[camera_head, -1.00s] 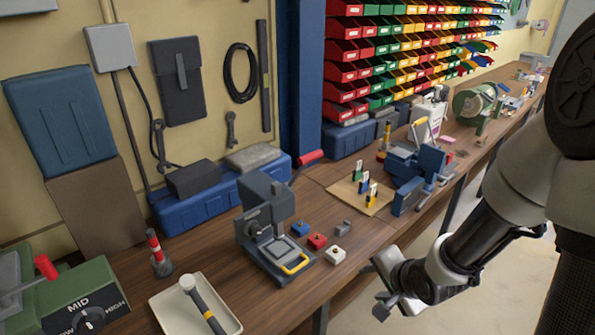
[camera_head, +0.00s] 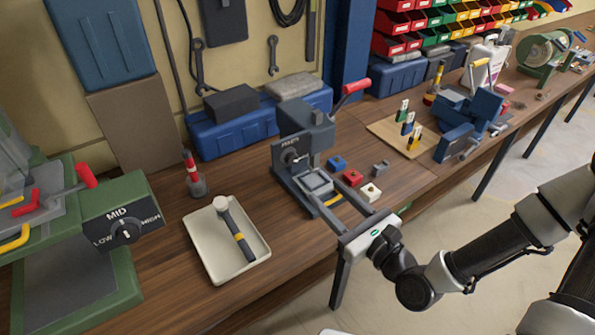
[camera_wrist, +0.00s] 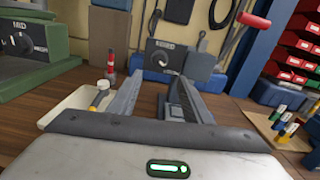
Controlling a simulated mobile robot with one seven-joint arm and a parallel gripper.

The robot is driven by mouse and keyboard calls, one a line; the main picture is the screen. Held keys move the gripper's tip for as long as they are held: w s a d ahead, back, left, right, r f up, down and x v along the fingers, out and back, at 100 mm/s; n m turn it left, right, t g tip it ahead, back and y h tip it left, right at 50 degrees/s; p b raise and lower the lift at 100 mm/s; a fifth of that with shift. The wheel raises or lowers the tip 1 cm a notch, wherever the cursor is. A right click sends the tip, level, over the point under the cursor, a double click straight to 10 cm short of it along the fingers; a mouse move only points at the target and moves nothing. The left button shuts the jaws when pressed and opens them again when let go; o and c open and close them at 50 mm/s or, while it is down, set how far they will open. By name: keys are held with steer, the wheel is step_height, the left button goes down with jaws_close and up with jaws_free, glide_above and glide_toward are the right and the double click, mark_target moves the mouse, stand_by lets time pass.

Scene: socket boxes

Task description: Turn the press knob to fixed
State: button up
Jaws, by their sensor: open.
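The dark grey press (camera_head: 305,135) stands on the wooden bench. Its round black knob (camera_head: 289,157) is on its front face, under a small white label too small to read surely. The knob also shows in the wrist view (camera_wrist: 160,59), nearly centred between and beyond the fingers. Its pointer setting is hard to tell. My gripper (camera_head: 326,190) is open and empty, its two fingers reaching over the bench's front edge toward the press base, apart from the knob. In the wrist view my gripper (camera_wrist: 155,78) points at the press front.
The press has a red-handled lever (camera_head: 352,86). Small blue, red and white blocks (camera_head: 353,178) lie right of it. A tray (camera_head: 205,235) with a hammer and a green machine (camera_head: 125,200) with its own dial stand left. A blue toolbox (camera_head: 232,125) is behind.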

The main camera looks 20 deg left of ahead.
mark_target(294, 160)
steer(key=b+x, duration=0.1)
steer(key=x, duration=1.2)
steer(key=shift+a, duration=0.2)
steer(key=c, duration=1.1)
steer(key=shift+o, duration=0.2)
